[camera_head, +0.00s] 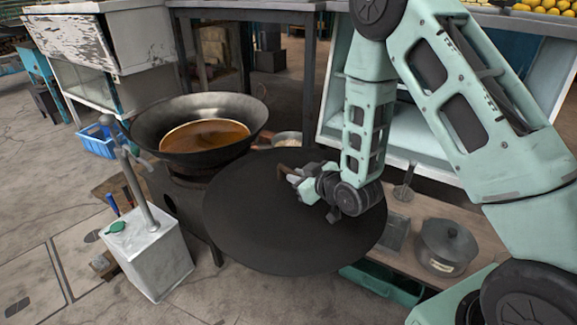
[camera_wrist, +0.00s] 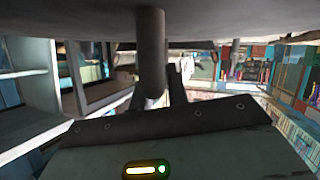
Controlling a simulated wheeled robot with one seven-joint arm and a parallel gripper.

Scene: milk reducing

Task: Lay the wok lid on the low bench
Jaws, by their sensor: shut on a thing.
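The wok lid (camera_head: 260,225) is a large dark disc held in the air in the middle of the head view. My gripper (camera_head: 295,178) is shut on its handle near the top of the disc. In the wrist view the lid (camera_wrist: 230,18) fills the top edge, and its post-like handle (camera_wrist: 150,50) comes down to the fingers. The low bench (camera_head: 470,210) is the brown wooden top at the right, partly hidden behind the lid and my arm. The lid appears to be above the bench's left end and apart from it.
A wok (camera_head: 205,130) with brown liquid stands on a stove left of the lid. A lidded pot (camera_head: 447,245) and a dark block (camera_head: 393,232) occupy the bench. A white canister (camera_head: 147,255) stands on the floor at front left. A green crate (camera_head: 385,283) is under the bench.

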